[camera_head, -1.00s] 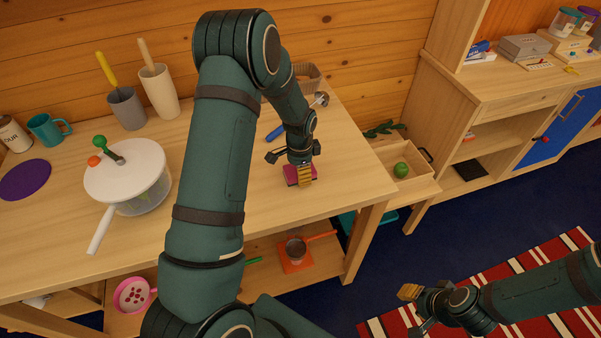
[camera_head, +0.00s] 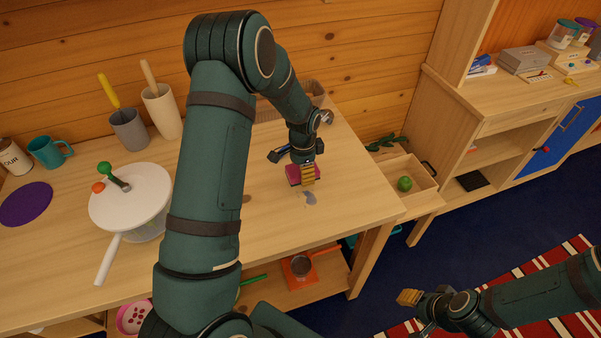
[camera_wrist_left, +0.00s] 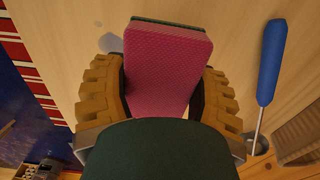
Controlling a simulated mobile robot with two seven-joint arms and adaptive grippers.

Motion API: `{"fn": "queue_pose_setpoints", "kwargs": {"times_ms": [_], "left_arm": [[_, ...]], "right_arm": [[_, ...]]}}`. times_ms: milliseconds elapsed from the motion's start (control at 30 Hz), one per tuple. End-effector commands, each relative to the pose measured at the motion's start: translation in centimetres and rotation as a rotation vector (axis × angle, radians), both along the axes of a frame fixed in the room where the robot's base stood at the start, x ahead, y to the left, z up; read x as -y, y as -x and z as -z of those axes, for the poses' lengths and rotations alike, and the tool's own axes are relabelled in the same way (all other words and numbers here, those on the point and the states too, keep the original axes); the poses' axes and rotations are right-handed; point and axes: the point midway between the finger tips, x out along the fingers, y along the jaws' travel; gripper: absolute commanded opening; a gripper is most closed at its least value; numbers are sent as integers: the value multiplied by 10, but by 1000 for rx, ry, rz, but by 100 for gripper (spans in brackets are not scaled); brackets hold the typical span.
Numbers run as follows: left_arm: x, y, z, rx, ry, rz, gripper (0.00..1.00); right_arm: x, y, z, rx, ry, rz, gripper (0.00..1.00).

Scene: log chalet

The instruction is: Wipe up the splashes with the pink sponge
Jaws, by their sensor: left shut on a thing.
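The pink sponge (camera_head: 293,176) is low over the wooden table, against or just above its top. It has a dark green layer, seen along its edge in the left wrist view (camera_wrist_left: 165,65). My left gripper (camera_head: 306,174) is shut on the sponge, with a tan ridged finger on each side. A grey splash (camera_head: 309,198) lies on the table just in front of the sponge; a pale grey patch (camera_wrist_left: 110,42) shows beside it in the wrist view. A small brown mark (camera_head: 247,199), splash or wood knot, lies by my left arm. My right gripper (camera_head: 415,314) appears open and empty, off the table.
A white-lidded pot (camera_head: 130,197), purple mat (camera_head: 26,204), teal mug (camera_head: 47,152) and two utensil holders (camera_head: 161,111) stand left. A basket (camera_head: 314,88) is behind. The table's front right is clear.

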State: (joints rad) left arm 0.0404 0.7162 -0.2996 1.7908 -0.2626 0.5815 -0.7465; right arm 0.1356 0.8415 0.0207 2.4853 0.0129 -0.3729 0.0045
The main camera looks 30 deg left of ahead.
Motion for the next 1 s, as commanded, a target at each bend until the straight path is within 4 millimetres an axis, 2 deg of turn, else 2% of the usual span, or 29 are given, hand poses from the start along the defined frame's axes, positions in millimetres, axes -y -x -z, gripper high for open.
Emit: {"fn": "queue_pose_setpoints", "kwargs": {"times_ms": [100,367,1000], "left_arm": [[2,-2,-14,2,1,1,23],[7,-4,-33,1,0,1,23],[9,-3,-33,1,1,-8,23]], "right_arm": [[0,0,-10,0,-2,0,39],[1,1,-24,1,-4,-1,39],[1,1,-22,1,-4,-1,39]]}}
